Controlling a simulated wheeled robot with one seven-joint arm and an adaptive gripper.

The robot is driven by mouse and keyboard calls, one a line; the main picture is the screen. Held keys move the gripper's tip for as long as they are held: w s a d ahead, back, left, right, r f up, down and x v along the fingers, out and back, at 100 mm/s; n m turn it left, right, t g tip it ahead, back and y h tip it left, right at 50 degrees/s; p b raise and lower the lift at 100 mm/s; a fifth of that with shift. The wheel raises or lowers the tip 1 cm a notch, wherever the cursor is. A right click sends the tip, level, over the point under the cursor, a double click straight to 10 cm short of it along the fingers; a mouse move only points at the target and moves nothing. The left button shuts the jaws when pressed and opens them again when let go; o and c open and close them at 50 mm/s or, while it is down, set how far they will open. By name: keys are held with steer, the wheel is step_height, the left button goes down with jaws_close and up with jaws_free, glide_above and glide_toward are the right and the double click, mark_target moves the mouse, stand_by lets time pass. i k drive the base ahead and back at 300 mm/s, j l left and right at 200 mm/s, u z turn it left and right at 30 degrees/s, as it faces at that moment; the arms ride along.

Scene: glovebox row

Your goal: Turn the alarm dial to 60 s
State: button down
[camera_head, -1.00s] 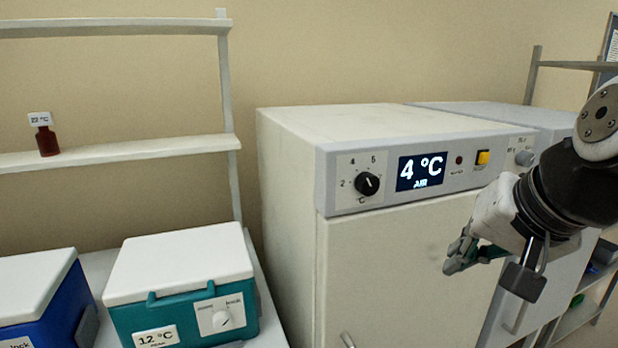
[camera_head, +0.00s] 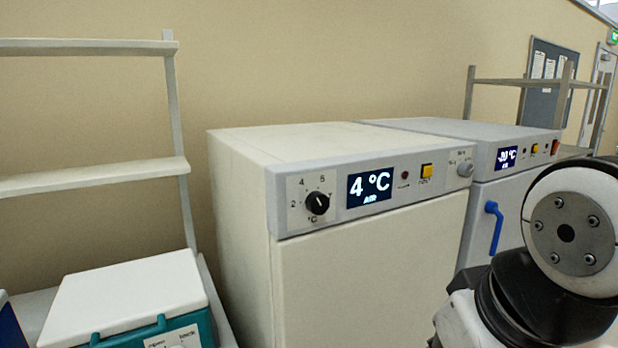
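A white cabinet (camera_head: 370,265) stands in the middle, with a grey control panel along its top front edge. A small grey knob (camera_head: 464,169) sits at the panel's right end. The tiny marks around it are too small to read, and I cannot tell its setting. A black dial (camera_head: 317,203) at the panel's left end has numbers and a °C mark. The display (camera_head: 369,188) between them reads 4 °C AIR. My arm fills the lower right, in front of the cabinets; my gripper's fingers are below the frame.
A yellow button (camera_head: 426,170) and a small red lamp sit left of the grey knob. A second cabinet (camera_head: 515,157) with a blue handle (camera_head: 494,224) stands to the right. A teal cooler with a white lid (camera_head: 125,298) is lower left, below a shelf (camera_head: 90,178).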

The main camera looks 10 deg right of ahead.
mark_target(465, 169)
steer(key=z, duration=0.7)
